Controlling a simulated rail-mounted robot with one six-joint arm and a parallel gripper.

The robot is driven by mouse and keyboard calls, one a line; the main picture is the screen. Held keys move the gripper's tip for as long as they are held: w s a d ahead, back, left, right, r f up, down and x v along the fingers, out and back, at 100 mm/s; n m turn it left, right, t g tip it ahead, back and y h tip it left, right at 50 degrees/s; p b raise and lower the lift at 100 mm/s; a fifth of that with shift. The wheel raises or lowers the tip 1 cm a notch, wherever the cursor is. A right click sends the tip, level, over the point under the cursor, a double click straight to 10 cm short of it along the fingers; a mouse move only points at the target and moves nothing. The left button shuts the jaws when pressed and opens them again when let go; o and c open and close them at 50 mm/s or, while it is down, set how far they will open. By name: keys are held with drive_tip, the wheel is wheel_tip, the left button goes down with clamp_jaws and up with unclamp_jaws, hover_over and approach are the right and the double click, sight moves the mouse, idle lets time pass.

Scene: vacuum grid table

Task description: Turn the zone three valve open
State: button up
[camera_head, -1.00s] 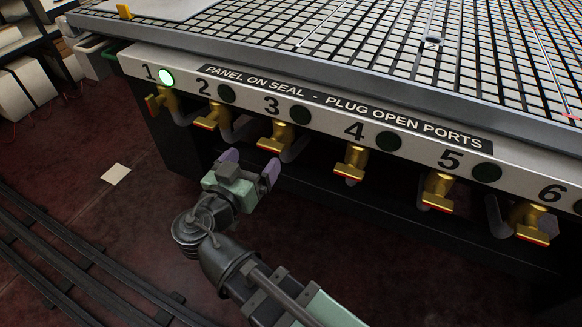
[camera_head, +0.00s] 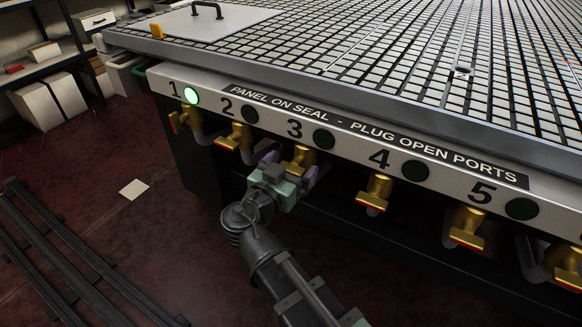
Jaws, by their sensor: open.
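The zone three valve (camera_head: 302,155) is a brass-coloured valve under the number 3 on the table's front panel. Its round lamp (camera_head: 323,139) is dark. My gripper (camera_head: 289,168) is open at this valve, with one lilac finger at the left of its handle and the other at the right. The gripper body hides the lower part of the handle. I cannot tell whether the fingers touch it.
Valve two (camera_head: 236,140) is close to my left finger. Valve four (camera_head: 375,192) is to the right, with a dark lamp. The gridded table (camera_head: 400,60) overhangs the panel. Dark rails (camera_head: 75,260) lie on the floor.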

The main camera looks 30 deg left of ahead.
drive_tip(key=c, duration=0.9)
drive_tip(key=shift+c, duration=0.2)
drive_tip(key=shift+n, duration=0.4)
drive_tip(key=n, duration=0.4)
drive_tip(key=shift+a, duration=0.1)
drive_tip(key=n, duration=0.4)
drive_tip(key=shift+a+f, duration=0.1)
drive_tip(key=n, duration=0.5)
drive_tip(key=shift+f, duration=0.1)
drive_tip(key=n, duration=0.4)
